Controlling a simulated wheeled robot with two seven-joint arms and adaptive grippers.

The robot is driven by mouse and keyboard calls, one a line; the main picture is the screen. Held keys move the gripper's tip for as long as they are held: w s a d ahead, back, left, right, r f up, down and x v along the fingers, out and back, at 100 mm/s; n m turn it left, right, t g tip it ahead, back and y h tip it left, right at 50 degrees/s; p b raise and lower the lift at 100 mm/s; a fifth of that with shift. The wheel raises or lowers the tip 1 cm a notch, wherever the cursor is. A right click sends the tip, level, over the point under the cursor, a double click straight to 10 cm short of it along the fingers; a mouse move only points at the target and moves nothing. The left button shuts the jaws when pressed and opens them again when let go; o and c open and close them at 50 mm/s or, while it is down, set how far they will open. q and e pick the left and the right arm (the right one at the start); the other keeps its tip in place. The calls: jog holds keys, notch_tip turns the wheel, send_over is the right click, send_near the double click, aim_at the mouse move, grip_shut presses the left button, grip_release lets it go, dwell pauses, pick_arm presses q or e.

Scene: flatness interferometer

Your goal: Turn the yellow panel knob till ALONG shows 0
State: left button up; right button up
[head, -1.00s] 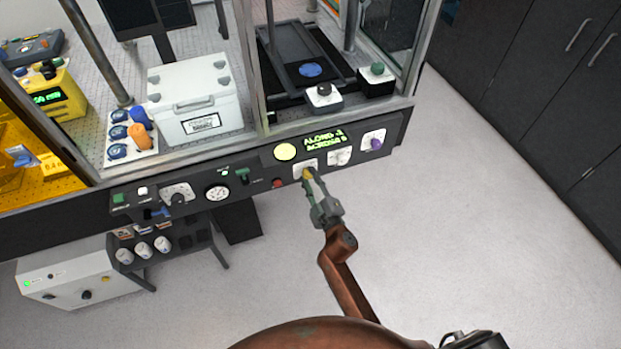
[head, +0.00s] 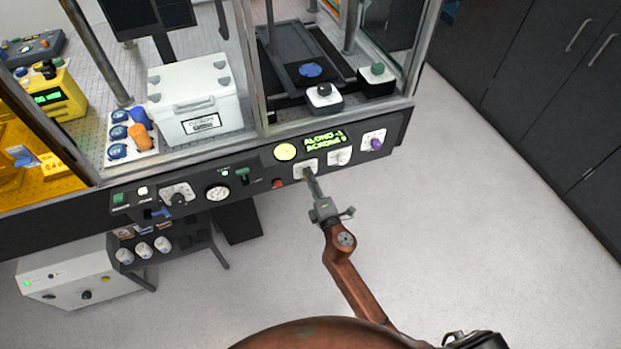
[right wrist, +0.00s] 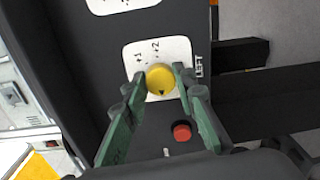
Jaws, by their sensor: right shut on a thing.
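The yellow panel knob (right wrist: 160,76) sits on a white plate (right wrist: 140,52) marked +1 and +2. A dark pointer mark shows on its lower side in the right wrist view. My right gripper (right wrist: 161,84) is shut on the knob, one green finger on each side. In the head view my right gripper (head: 309,179) reaches up to the panel and hides the knob. The green display (head: 325,140) seems to read ALONG -1 and, less clearly, ACROSS 0. My left gripper is not in view.
A red button (right wrist: 181,131) lies close to the right gripper's fingers. The floor in front is clear.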

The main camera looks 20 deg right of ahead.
jog(key=shift+n, duration=0.4)
jog(key=o, duration=1.2)
jog(key=shift+c, duration=0.2)
jog(key=shift+s, duration=0.1)
jog(key=s, duration=1.1)
jog(key=shift+s+d, duration=0.15)
jog(key=shift+s, duration=0.25)
